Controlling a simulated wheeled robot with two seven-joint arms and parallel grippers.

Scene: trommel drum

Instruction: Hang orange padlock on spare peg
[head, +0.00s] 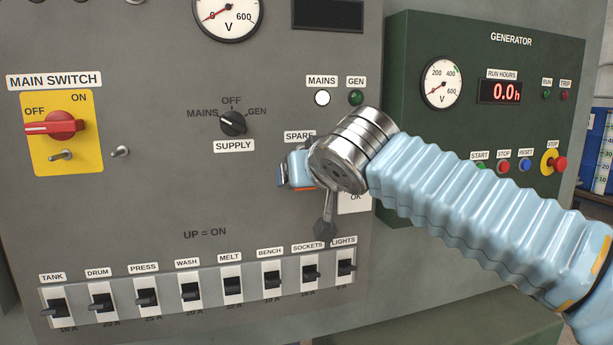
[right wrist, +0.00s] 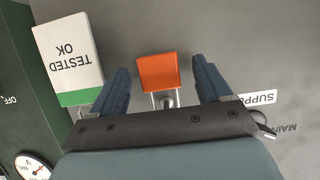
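The orange padlock (right wrist: 158,73) is upright on the panel below the SPARE label (head: 299,136), its body between the fingers of my right gripper (right wrist: 160,85). The fingers are open, with a gap on each side of the body. Its metal shackle (right wrist: 163,99) reaches a round metal piece, which looks like the spare peg; the contact is partly hidden by my gripper. In the head view my right gripper (head: 295,169) and wrist cover the peg and nearly all of the padlock. My left gripper is not in view.
A TESTED OK card (right wrist: 68,52) is close beside the gripper. The main switch (head: 62,126) has a bare peg (head: 60,155) below it; another peg (head: 120,152) stands nearby. A breaker row (head: 200,292) runs below. The green generator cabinet (head: 480,110) juts out at right.

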